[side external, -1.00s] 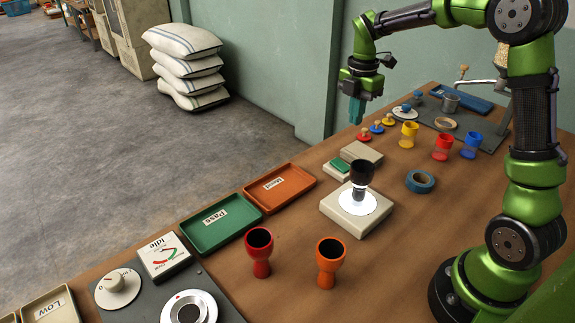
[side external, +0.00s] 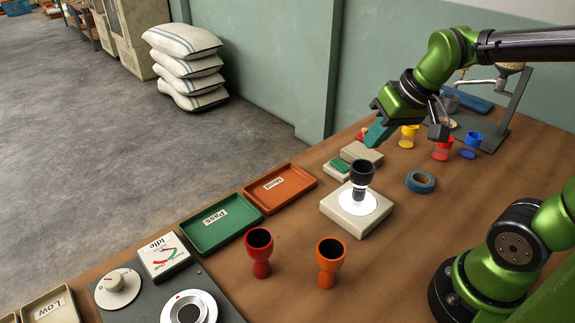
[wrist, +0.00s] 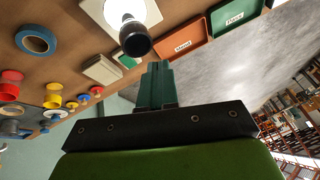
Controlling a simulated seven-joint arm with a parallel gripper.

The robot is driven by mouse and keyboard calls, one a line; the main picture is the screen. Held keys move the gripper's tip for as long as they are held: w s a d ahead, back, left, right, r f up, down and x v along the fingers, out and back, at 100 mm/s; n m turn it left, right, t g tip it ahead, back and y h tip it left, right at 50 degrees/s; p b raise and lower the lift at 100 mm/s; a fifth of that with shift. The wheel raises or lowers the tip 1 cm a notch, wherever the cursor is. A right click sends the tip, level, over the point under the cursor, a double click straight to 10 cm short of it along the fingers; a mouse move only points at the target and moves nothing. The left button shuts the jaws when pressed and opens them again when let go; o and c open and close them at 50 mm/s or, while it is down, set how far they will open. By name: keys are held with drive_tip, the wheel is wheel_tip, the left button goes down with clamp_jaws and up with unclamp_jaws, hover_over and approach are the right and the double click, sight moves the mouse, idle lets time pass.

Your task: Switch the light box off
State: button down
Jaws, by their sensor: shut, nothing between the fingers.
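The light box (side external: 345,216) is a square cream slab on the bench with a brightly glowing white disc. It also shows in the wrist view (wrist: 98,12). A black goblet drum (side external: 362,172) stands upright on the disc. Behind the slab is a small cream box with a green top (side external: 340,165), perhaps its switch; its marking is too small to read. My gripper (side external: 374,137) is shut and empty, its teal fingers tilted down-left above a plain cream box (side external: 362,153), close to the green-topped box. In the wrist view the fingers (wrist: 156,72) hide part of that area.
A red goblet (side external: 260,253) and an orange goblet (side external: 328,262) stand in front of the light box. Green (side external: 190,238) and orange (side external: 262,202) trays lie left. A blue tape roll (side external: 420,182) lies right, with yellow, red and blue cups behind it.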

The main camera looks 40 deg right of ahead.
sight(336, 161)
drive_tip(key=s+a+r+m+t, duration=0.1)
drive_tip(key=s+a+t, duration=0.15)
drive_tip(key=s, duration=0.25)
drive_tip(key=w+d+f+n+g, duration=0.1)
drive_tip(key=w+d, duration=0.1)
drive_tip(key=w, duration=0.1)
drive_tip(key=w+d+f+n+g, duration=0.1)
drive_tip(key=w+d+n, duration=0.1)
drive_tip(key=w, duration=0.2)
drive_tip(key=w+d+f+n+g, duration=0.1)
drive_tip(key=w+d+n, duration=0.1)
drive_tip(key=w, duration=0.1)
drive_tip(key=shift+w+g, duration=0.15)
drive_tip(key=shift+g, duration=0.1)
drive_tip(key=w+d+f+n+g+h, duration=0.15)
drive_tip(key=w+d+n, duration=0.25)
drive_tip(key=n, duration=0.5)
drive_tip(key=w+d+f+n+y, duration=0.1)
drive_tip(key=w+d+f+n, duration=0.1)
drive_tip(key=w+d+n, duration=0.45)
drive_tip(key=shift+n+h, duration=0.25)
drive_tip(key=shift+n, duration=0.7)
drive_tip(key=a+f, duration=0.1)
drive_tip(key=f, duration=0.3)
drive_tip(key=a+f, duration=0.1)
drive_tip(key=f, duration=0.8)
drive_tip(key=shift+w+a, duration=0.35)
drive_tip(key=shift+a, duration=0.05)
drive_tip(key=shift+f, duration=0.1)
